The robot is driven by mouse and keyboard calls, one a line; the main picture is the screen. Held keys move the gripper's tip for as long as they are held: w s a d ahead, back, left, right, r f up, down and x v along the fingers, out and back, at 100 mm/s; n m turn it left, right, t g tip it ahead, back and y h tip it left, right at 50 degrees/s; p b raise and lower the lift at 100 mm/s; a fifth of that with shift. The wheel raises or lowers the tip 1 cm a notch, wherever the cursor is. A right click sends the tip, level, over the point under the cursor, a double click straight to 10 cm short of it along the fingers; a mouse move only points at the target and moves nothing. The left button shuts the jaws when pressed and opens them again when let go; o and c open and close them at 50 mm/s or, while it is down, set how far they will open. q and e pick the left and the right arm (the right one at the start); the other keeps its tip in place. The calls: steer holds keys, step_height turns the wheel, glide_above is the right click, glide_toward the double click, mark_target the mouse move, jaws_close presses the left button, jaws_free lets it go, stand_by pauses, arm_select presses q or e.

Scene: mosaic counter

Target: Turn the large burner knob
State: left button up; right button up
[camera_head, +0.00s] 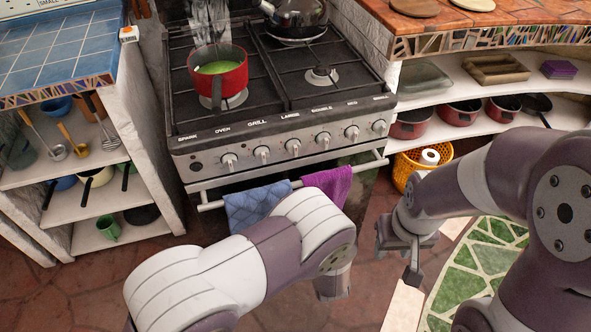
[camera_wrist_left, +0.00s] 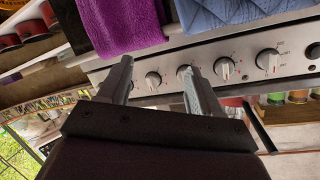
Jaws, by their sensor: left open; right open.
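The large burner knob (camera_head: 293,147) is a small silver knob under the "LARGE" label on the stove's front panel (camera_head: 310,133), in a row of similar knobs. My left gripper (camera_wrist_left: 155,68) shows in the left wrist view, where the stove front is upside down. Its fingers are apart, with a knob (camera_wrist_left: 152,80) seen between them; I cannot tell which knob this is or whether they touch it. In the head view the left gripper is hidden. My right gripper (camera_head: 398,250) is open and empty, low over the floor, right of the stove.
A blue towel (camera_head: 256,206) and a purple towel (camera_head: 329,184) hang on the oven rail (camera_head: 372,165) below the knobs. A red pot (camera_head: 231,80) and a kettle (camera_head: 297,14) stand on the stove. Shelves flank the stove. A yellow basket (camera_head: 405,173) sits low at right.

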mark_target(295, 154)
arm_select(q)
step_height(295, 154, up, 6)
steer(key=w+a+f+t+y, duration=0.1)
steer(key=a+t+y, duration=0.1)
steer(key=shift+t, duration=0.3)
steer(key=x, duration=0.4)
steer(key=b+x, duration=0.1)
steer(key=x, duration=0.7)
steer(key=shift+w+r+b, duration=0.35)
steer(key=shift+r, duration=0.05)
steer(key=c, duration=1)
